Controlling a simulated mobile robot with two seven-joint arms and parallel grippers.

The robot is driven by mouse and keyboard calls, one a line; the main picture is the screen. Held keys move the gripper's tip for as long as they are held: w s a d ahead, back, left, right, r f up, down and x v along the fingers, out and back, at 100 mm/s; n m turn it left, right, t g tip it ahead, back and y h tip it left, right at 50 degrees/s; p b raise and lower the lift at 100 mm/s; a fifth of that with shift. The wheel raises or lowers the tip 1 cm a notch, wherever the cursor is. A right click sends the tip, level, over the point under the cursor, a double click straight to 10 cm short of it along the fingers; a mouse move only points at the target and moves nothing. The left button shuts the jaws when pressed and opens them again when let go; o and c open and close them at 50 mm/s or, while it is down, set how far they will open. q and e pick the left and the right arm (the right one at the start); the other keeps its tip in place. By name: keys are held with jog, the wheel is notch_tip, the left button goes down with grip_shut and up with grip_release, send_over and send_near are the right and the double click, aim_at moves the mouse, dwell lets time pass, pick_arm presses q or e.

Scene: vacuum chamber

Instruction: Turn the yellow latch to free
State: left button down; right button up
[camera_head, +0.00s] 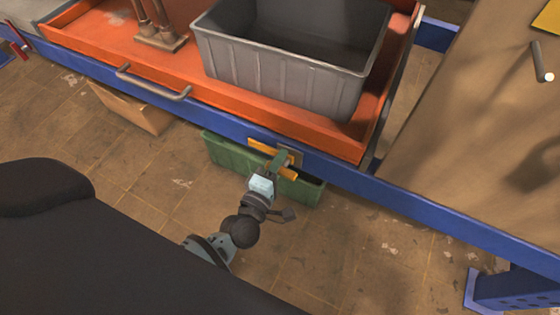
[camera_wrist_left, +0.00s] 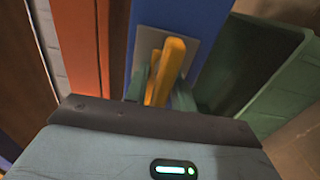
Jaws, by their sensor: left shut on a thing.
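The yellow latch (camera_head: 262,147) is on the blue front beam (camera_head: 330,170) of the rack, mounted on a grey plate (camera_head: 295,155). In the head view it slants down to the right. My left gripper (camera_head: 277,160) reaches up to it and is shut on its middle. In the left wrist view the yellow latch (camera_wrist_left: 168,62) stands between the two greenish fingers of my left gripper (camera_wrist_left: 160,88); part of it is hidden behind my gripper body. My right gripper is in neither view.
An orange drawer tray (camera_head: 100,47) with a metal handle (camera_head: 153,84) holds a grey bin (camera_head: 280,72). A green bin (camera_head: 225,155) stands below the beam, close to my left gripper. A cardboard box (camera_head: 130,107) is under the rack. A brown tabletop (camera_head: 470,130) lies at right.

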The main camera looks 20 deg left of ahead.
pick_arm(q)
jog(key=c, duration=1.5)
grip_release()
jog(key=shift+c, duration=0.2)
jog(key=shift+o, duration=0.7)
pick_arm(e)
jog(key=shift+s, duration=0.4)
pick_arm(q)
jog(key=shift+s, duration=0.1)
